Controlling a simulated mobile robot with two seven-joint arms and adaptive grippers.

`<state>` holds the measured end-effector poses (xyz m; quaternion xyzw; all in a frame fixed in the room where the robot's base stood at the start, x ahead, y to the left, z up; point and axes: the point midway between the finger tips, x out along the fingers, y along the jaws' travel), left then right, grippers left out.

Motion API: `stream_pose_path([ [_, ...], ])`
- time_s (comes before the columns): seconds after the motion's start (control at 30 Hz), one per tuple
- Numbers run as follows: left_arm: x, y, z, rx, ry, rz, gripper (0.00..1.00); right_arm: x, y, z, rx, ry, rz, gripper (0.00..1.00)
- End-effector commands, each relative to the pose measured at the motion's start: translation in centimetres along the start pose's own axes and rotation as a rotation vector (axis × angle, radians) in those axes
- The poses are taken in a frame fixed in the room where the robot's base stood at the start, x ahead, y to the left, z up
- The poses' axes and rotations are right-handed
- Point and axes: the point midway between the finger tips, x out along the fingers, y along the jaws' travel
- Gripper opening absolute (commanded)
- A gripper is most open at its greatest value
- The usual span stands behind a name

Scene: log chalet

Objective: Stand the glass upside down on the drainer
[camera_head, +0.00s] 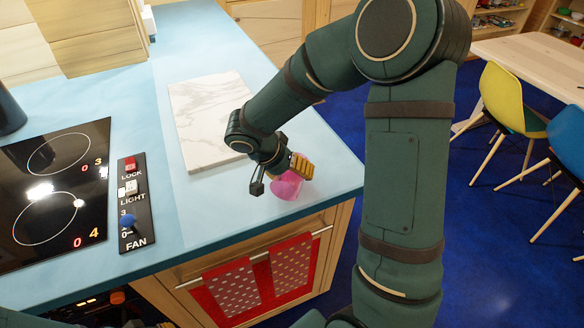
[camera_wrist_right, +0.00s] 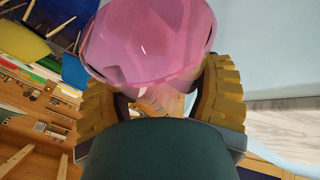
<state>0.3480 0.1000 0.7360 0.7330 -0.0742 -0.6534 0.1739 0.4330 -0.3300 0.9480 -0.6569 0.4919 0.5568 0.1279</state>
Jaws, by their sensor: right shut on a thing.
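A translucent pink glass (camera_head: 287,187) is at the near right corner of the blue counter. My right gripper (camera_head: 283,175) is shut on it, with yellow ridged finger pads. In the right wrist view the glass (camera_wrist_right: 150,40) sits between the two pads of my right gripper (camera_wrist_right: 160,95), its wide round part towards the top of the picture. Whether it touches the counter, and which way up it is, I cannot tell. I can make out no drainer in either view. My left gripper is not in view.
A white marble board (camera_head: 205,125) lies on the counter (camera_head: 215,205) behind the glass. A black hob (camera_head: 60,175) and a switch panel (camera_head: 132,205) are at the left. Red patterned towels (camera_head: 262,284) hang on a rail below the front edge. Chairs (camera_head: 505,95) stand at the right.

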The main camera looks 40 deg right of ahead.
Motion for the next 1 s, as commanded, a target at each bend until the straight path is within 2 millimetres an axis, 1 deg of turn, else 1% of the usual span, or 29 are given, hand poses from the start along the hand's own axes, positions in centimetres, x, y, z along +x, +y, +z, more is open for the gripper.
stream_pose_path([
  [0.1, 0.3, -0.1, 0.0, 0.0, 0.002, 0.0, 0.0, 0.5, -0.2, 0.2, 0.001, 0.001, -0.001, 0.25],
  [0.4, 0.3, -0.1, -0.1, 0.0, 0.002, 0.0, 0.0, 0.6, -0.3, 0.2, 0.001, 0.001, -0.001, 0.25],
  [0.43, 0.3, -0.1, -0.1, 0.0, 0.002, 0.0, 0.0, 0.6, -0.3, 0.2, 0.0, 0.001, -0.001, 0.78],
  [0.5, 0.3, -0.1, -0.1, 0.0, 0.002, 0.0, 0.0, 0.6, -0.3, 0.2, 0.0, 0.001, -0.001, 1.0],
  [0.8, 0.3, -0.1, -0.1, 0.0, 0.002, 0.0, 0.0, 0.3, -0.3, 0.2, 0.0, 0.001, -0.001, 1.0],
  [0.87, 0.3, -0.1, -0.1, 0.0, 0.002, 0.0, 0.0, -0.1, -0.3, 0.2, 0.001, 0.001, -0.002, 1.0],
  [0.97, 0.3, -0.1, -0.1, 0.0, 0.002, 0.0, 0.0, -1.5, -0.3, 0.2, 0.0, 0.003, -0.004, 1.0],
  [1.0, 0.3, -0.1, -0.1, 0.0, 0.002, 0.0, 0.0, -2.2, -0.3, 0.2, 0.0, 0.003, -0.005, 1.0],
])
